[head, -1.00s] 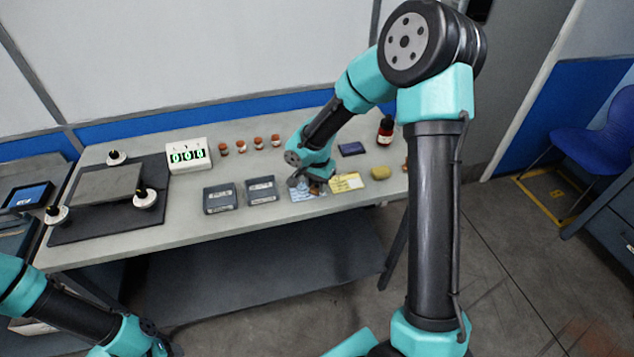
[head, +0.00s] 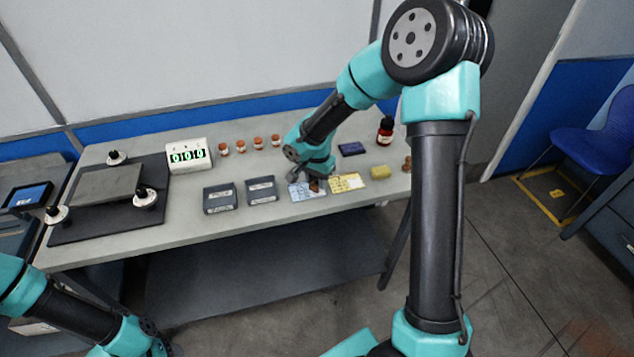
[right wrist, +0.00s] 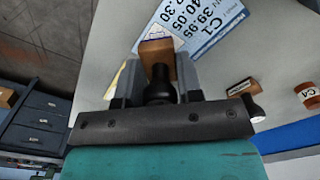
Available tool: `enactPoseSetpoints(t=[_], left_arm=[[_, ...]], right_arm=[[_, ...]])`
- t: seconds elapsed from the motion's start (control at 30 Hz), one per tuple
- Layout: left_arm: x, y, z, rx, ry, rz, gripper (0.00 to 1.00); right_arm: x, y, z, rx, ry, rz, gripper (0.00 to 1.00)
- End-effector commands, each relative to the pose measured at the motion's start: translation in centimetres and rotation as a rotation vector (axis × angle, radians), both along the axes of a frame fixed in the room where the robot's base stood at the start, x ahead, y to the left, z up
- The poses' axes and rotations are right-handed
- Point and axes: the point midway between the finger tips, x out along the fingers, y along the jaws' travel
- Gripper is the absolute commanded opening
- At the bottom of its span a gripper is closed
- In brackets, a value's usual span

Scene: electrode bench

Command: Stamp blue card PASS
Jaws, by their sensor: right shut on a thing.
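The blue card (head: 299,193) lies flat near the front of the bench and bears dark print; part of it also shows in the right wrist view (right wrist: 203,18). My right gripper (head: 317,178) is over the card's right part. In the right wrist view its two fingers (right wrist: 157,84) are shut on the dark handle of a stamp (right wrist: 155,50) with a brown block. The stamp's face is hidden, and I cannot tell whether it touches the card. A blue ink pad (head: 351,148) lies behind. My left arm shows at lower left, its fingertips unclear.
A yellow card (head: 347,182) lies right of the blue one, then a yellow sponge (head: 380,172) and a brown item (head: 407,164). A red bottle (head: 385,131) stands behind. Two dark boxes (head: 219,198) (head: 262,190) are left. Several capped jars (head: 241,147) and a digit display (head: 188,155) stand at the back.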

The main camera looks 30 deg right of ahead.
Motion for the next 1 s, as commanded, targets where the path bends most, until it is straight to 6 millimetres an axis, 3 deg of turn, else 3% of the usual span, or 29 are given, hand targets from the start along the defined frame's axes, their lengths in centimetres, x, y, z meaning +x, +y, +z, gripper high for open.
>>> enactPoseSetpoints(t=[0.73,1.0], left_arm=[[0.0,0.0,0.0,0.000,0.000,0.000,0.55],[0.0,0.0,0.0,0.000,0.000,0.000,0.55]], right_arm=[[0.0,0.0,4.7,0.000,-0.002,-0.001,0.18],[0.0,0.0,5.3,0.000,0.000,0.000,0.18]])
